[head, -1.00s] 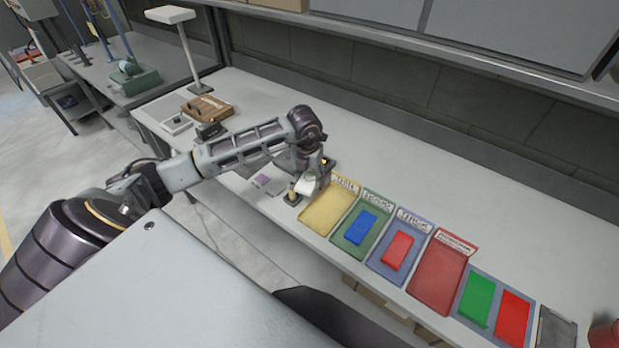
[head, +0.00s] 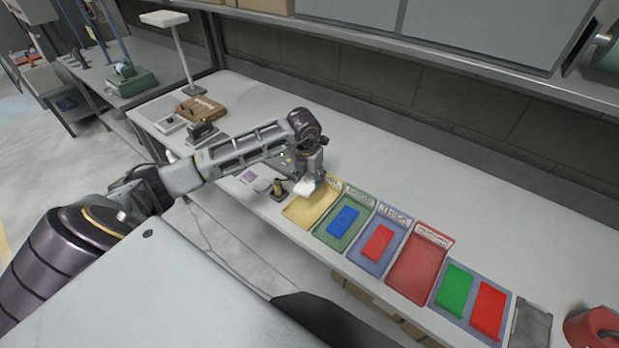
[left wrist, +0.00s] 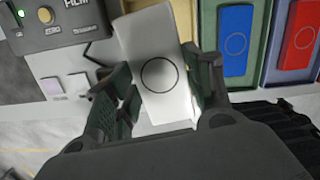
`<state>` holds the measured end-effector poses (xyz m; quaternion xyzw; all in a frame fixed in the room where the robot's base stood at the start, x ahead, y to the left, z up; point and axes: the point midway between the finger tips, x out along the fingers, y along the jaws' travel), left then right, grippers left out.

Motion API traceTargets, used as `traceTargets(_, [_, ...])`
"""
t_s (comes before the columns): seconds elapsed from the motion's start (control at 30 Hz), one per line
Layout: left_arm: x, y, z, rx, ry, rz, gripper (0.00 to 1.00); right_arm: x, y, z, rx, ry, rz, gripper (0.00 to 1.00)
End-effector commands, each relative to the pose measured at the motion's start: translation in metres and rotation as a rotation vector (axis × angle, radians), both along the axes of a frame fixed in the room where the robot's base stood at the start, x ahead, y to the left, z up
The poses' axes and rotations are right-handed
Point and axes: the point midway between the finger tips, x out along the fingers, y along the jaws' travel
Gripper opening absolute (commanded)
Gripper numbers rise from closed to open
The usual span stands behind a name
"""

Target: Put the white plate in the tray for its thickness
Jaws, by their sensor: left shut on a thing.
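My left gripper (head: 308,180) is shut on the white plate (head: 303,189). In the left wrist view the plate (left wrist: 158,65) shows a black ring on its face and sits tilted between the fingers (left wrist: 155,95). In the head view the plate overlaps the upper left part of the empty yellow tray (head: 308,214), apparently above it; its height is hard to judge. The green tray (head: 327,236) holds a blue plate (head: 343,221). The blue-grey tray (head: 360,261), whose label seems to read THICK, holds a red plate (head: 378,242). My right gripper is out of view.
An empty red tray (head: 413,272) and a grey-blue tray (head: 440,302) with green and red plates continue the row. A small post (head: 278,189) and a purple-marked pad (head: 249,176) stand left of the yellow tray. The bench behind the trays is clear.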

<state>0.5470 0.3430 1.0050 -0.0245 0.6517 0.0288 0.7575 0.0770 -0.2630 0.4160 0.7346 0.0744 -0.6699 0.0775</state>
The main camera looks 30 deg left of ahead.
Motion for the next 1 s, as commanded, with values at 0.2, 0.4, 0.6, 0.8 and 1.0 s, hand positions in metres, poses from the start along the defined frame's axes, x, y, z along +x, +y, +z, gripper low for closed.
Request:
traceTargets(0.2, [0.003, -0.001, 0.001, 0.000, -0.001, -0.040, 0.23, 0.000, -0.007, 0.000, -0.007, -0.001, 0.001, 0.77])
traceTargets(0.4, [0.005, -0.002, 0.001, 0.000, 0.000, -0.089, 0.23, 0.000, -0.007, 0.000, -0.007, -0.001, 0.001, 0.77])
traceTargets(0.6, [0.006, -0.002, 0.001, 0.000, 0.000, -0.134, 0.23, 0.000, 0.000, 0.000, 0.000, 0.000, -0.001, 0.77])
traceTargets(0.8, [0.006, -0.002, 0.001, 0.000, -0.001, -0.155, 0.23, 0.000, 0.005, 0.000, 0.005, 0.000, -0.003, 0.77])
traceTargets(1.0, [0.006, -0.002, 0.001, 0.000, -0.001, -0.155, 0.23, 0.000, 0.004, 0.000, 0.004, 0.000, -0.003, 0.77])
